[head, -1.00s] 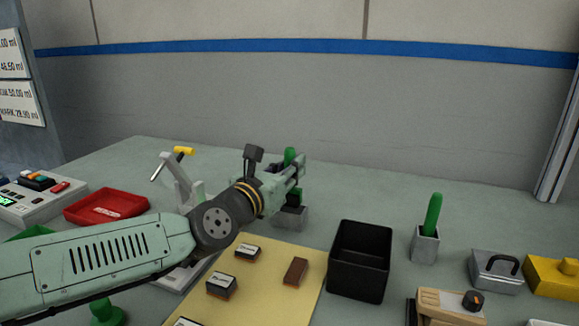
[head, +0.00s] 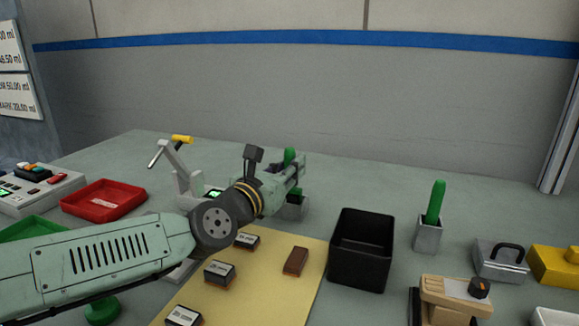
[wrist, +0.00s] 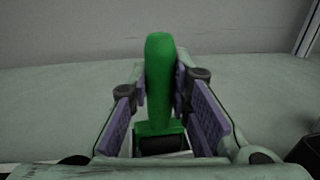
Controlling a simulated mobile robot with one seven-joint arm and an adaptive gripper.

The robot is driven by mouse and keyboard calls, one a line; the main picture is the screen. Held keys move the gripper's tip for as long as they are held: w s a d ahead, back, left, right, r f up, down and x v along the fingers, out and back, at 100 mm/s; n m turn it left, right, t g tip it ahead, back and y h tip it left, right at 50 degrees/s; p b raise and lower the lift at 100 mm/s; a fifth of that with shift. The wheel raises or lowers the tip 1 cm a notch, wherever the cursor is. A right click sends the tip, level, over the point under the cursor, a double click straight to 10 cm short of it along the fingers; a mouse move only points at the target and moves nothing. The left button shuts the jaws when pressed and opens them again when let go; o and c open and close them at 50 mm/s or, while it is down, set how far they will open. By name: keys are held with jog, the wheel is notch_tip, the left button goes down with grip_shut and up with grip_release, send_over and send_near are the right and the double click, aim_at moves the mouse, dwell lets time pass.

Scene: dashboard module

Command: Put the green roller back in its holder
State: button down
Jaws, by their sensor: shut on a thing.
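My gripper (head: 296,172) is shut on the upright handle of the green roller (head: 289,156). In the wrist view the green handle (wrist: 160,85) stands between the purple finger pads, with a dark roller part below it.
A second grey holder (head: 428,237) with a green handle (head: 435,202) stands to the right. A black open box (head: 361,250) is in front, beside a yellow mat (head: 285,300) with stamp-like blocks. A lever device (head: 183,175) and red tray (head: 103,201) are left.

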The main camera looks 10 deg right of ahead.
jog(key=shift+f+b, duration=0.9)
jog(key=shift+f, duration=0.15)
jog(key=c, duration=1.4)
grip_release()
jog(key=shift+r, duration=0.1)
